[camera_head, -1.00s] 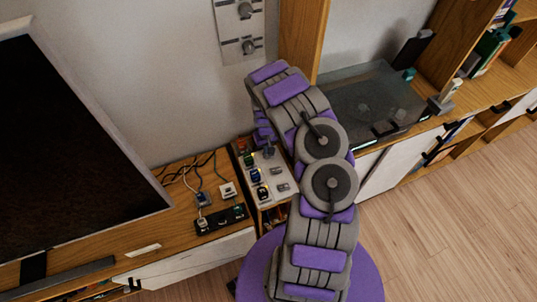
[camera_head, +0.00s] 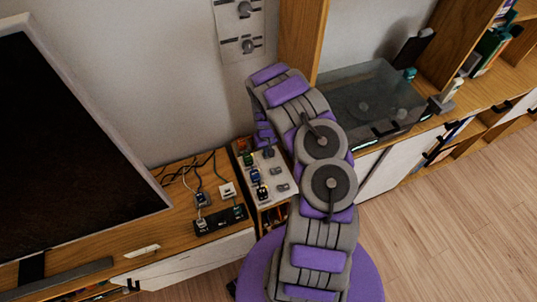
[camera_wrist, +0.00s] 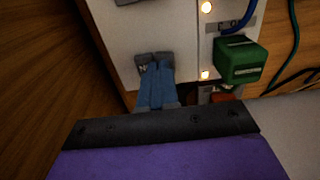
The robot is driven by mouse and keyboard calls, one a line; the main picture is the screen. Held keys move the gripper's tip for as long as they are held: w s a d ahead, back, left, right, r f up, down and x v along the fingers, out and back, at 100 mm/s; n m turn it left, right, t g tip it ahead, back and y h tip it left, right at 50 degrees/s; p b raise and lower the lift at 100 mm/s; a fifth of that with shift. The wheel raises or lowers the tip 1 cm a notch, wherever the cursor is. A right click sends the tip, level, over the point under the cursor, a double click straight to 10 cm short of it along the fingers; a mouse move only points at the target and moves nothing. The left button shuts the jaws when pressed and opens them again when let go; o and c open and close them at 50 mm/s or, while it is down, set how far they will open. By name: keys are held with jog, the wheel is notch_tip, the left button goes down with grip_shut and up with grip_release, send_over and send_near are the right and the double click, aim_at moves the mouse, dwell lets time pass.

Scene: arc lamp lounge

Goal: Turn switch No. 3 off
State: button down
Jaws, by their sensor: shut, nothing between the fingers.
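The switch panel (camera_head: 266,205) is a pale board with several grey switches and coloured plugs, low against the wall in the head view. In the wrist view, its pale face (camera_wrist: 180,35) fills the top middle. My gripper (camera_wrist: 155,72) is shut and empty, with its blue-grey fingertips at a grey switch marked with an "N" (camera_wrist: 143,68). The fingers partly cover this switch, and its number cannot be read. Contact cannot be told for sure. Part of another grey switch (camera_wrist: 130,1) shows at the top edge.
A green plug (camera_wrist: 238,60) with a cable sits right of the fingers, beside lit lamps (camera_wrist: 206,74). A red piece (camera_wrist: 222,97) is partly hidden below it. A black power strip (camera_head: 220,220), a television (camera_head: 60,150) and a turntable (camera_head: 372,100) stand nearby.

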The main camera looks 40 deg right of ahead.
jog(key=shift+f, duration=0.25)
jog(key=shift+r, duration=0.1)
jog(key=shift+r+p, duration=2.6)
jog(key=shift+r, duration=0.85)
